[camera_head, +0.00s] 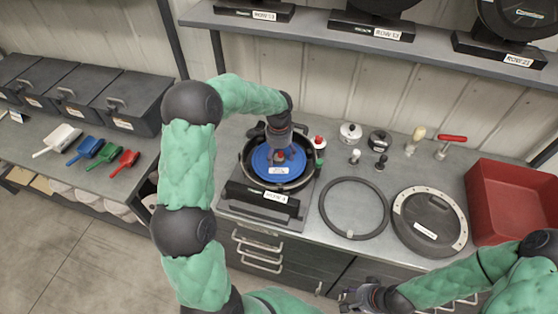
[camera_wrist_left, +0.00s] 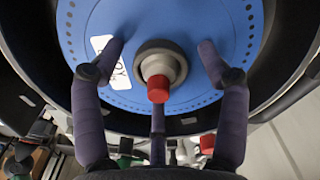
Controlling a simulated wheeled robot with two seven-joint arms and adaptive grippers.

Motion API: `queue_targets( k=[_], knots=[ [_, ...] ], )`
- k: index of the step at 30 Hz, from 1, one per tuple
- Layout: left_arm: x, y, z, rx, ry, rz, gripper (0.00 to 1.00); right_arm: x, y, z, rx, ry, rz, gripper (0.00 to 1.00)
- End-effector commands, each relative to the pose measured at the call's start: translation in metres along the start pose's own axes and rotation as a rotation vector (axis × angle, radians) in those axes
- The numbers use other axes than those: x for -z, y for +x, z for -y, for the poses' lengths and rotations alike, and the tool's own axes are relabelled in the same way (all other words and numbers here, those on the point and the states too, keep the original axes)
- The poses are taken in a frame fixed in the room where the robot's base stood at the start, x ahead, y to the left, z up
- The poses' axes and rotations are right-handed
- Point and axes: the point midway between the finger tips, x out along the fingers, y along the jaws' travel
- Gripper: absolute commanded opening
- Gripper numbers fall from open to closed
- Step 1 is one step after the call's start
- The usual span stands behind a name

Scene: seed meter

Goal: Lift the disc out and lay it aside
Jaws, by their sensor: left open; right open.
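The blue disc (camera_head: 263,160) lies inside the round black housing (camera_head: 247,175) of the seed meter on the bench. In the left wrist view the disc (camera_wrist_left: 215,25) fills the top, with a ring of small holes, a white label and a grey hub with a red tip (camera_wrist_left: 158,88) at its centre. My left gripper (camera_head: 280,157) is over the disc from above. In the left wrist view its fingers (camera_wrist_left: 160,75) are spread open around the hub, apart from it. My right gripper (camera_head: 362,298) is open and empty, low in front of the bench's front edge.
A dark ring (camera_head: 323,208) and a round cover (camera_head: 407,228) lie right of the housing. A red bin (camera_head: 510,205) stands at far right. Coloured scoops (camera_head: 86,150) lie at left. A shelf (camera_head: 300,33) hangs above.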

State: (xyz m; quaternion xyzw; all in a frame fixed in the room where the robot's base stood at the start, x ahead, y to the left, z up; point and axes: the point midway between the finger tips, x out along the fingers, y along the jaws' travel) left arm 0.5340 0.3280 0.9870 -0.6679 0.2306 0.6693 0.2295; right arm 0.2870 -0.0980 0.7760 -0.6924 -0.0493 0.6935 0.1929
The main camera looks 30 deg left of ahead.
Motion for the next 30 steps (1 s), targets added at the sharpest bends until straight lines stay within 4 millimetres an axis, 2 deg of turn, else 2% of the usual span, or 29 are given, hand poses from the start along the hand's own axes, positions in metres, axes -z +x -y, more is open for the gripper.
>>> queue_targets(
  k=[6,7,12,13,24,30],
  knots=[
    [0.000,0.002,0.001,0.002,0.000,-0.001,0.74,0.000,0.000,0.000,0.000,0.000,0.000,0.44],
    [0.000,0.002,0.001,0.002,0.000,-0.001,0.72,0.000,0.000,0.000,0.000,0.000,0.000,0.44],
    [0.000,0.002,0.000,0.002,0.000,-0.001,0.24,0.000,0.000,0.000,0.000,0.000,0.000,0.44],
    [0.000,0.002,0.000,0.002,0.000,-0.001,0.17,0.000,0.000,0.000,0.000,0.000,0.000,0.44],
    [0.000,0.001,0.000,0.002,0.000,-0.001,0.16,0.000,0.000,0.000,0.000,0.000,0.000,0.44],
    [0.000,-0.008,0.001,0.002,0.000,-0.001,0.16,0.000,-0.007,0.002,0.000,0.000,0.000,0.44]
  ],
)
